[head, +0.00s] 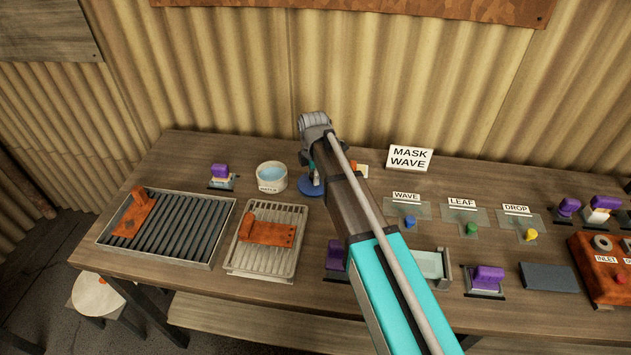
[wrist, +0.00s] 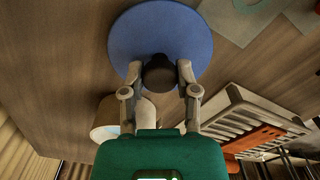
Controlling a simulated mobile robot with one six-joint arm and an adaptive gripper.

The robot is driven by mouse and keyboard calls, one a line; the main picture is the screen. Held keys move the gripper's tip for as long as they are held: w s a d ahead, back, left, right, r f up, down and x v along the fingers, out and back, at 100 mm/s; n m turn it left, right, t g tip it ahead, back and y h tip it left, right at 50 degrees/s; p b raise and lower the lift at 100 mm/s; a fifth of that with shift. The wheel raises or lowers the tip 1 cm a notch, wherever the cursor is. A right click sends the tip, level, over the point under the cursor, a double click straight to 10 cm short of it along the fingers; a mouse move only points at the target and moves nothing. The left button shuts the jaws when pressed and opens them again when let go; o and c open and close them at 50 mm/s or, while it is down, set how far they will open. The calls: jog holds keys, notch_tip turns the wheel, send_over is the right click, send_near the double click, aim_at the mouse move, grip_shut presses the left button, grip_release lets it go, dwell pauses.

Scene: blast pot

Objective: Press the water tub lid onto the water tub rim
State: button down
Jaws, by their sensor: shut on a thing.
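The water tub lid is a round blue disc with a dark knob (wrist: 158,76); its blue face (wrist: 160,35) fills the top middle of the wrist view. My gripper (wrist: 161,74) is shut on the knob, one finger on each side. In the head view the lid (head: 311,188) shows under my wrist, just right of the water tub; my arm hides part of it. The water tub (head: 272,184) is a white round pot with pale blue water and a label on its front. In the wrist view the tub (wrist: 104,133) is partly hidden behind my gripper. Lid and tub appear apart.
A wire rack (head: 264,273) with a rusty orange plate (head: 266,234) and a dark ribbed tray (head: 165,255) lie front left of the tub. A purple-topped clamp (head: 220,175) stands left of it. A MASK WAVE sign (head: 410,158) stands at the back right.

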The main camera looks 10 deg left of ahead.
jog(key=shift+r+p, duration=1.95)
jog(key=shift+r, duration=0.2)
jog(key=a+r+p, duration=0.2)
jog(key=a, duration=0.4)
jog(key=s+a+r+p, duration=0.1)
jog(key=a+r+p, duration=0.2)
jog(key=a, duration=0.4)
jog(key=shift+s+r, duration=0.15)
jog(key=shift+r, duration=0.15)
jog(key=shift+f, duration=0.1)
jog(key=shift+f+b, duration=1.85)
jog(key=shift+f, duration=0.2)
jog(key=shift+f+b, duration=0.8)
jog(key=shift+c, duration=1.4)
grip_release()
